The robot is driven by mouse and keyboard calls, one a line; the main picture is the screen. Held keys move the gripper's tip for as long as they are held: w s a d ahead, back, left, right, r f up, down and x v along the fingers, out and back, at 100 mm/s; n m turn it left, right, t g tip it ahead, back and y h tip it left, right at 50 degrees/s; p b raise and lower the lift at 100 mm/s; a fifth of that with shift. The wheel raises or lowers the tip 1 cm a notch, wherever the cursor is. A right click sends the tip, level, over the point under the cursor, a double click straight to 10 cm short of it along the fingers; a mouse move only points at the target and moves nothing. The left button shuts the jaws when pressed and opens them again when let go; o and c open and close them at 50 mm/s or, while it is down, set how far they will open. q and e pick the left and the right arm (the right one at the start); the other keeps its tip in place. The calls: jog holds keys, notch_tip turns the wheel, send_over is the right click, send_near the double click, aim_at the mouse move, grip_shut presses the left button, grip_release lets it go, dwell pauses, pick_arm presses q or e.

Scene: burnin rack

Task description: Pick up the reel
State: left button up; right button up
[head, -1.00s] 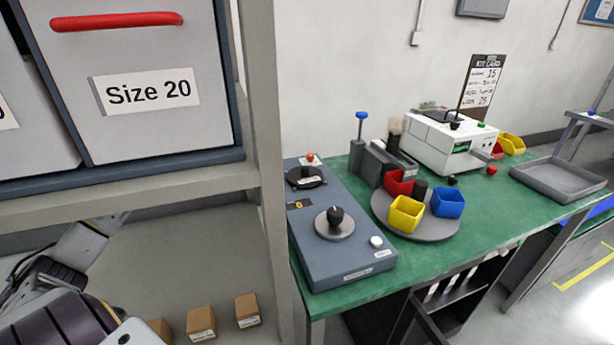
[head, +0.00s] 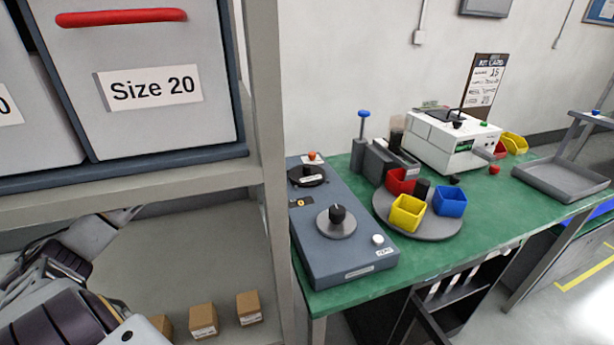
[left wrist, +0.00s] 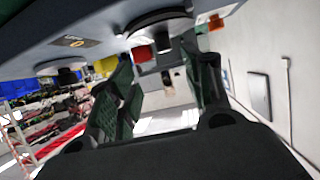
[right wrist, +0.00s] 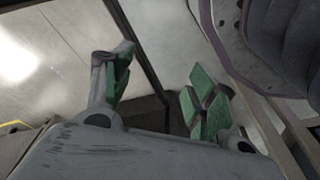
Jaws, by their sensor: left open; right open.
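No reel is clear to me; a flat black disc (head: 307,176) at the far end of the blue-grey device (head: 345,255) could be one, but I cannot tell. The device stands on the left part of the green bench (head: 480,225). My left gripper (left wrist: 165,92) is open and empty in the left wrist view, with the bench items tilted above it. My right gripper (right wrist: 160,85) is open and empty in the right wrist view, over floor and dark structure. Neither gripper shows in the head view.
A grey turntable (head: 425,228) holds yellow, red and blue bins. A white machine (head: 450,140) and grey tray (head: 562,178) are farther right. A shelf post (head: 268,150) stands left of the bench. Small cartons (head: 203,320) sit on the lower shelf, below the Size 20 drawer (head: 150,60).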

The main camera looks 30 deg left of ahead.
aim_at(305, 166)
pick_arm(q)
jog(key=shift+x, duration=2.15)
pick_arm(e)
jog(key=shift+r, duration=0.2)
pick_arm(q)
jog(key=shift+w+d+f, duration=0.1)
jog(key=shift+w, duration=0.1)
jog(key=shift+w+d+f, duration=0.2)
jog(key=shift+w+d, duration=0.1)
jog(key=shift+w, duration=0.25)
jog(key=shift+w+d+f, duration=0.2)
jog(key=shift+w+d, duration=0.05)
jog(key=shift+w, duration=0.25)
jog(key=shift+x, duration=0.95)
jog(key=shift+w+d+f, duration=0.1)
jog(key=shift+d, duration=0.05)
pick_arm(e)
jog(key=shift+s+f, duration=0.1)
jog(key=shift+f, duration=0.15)
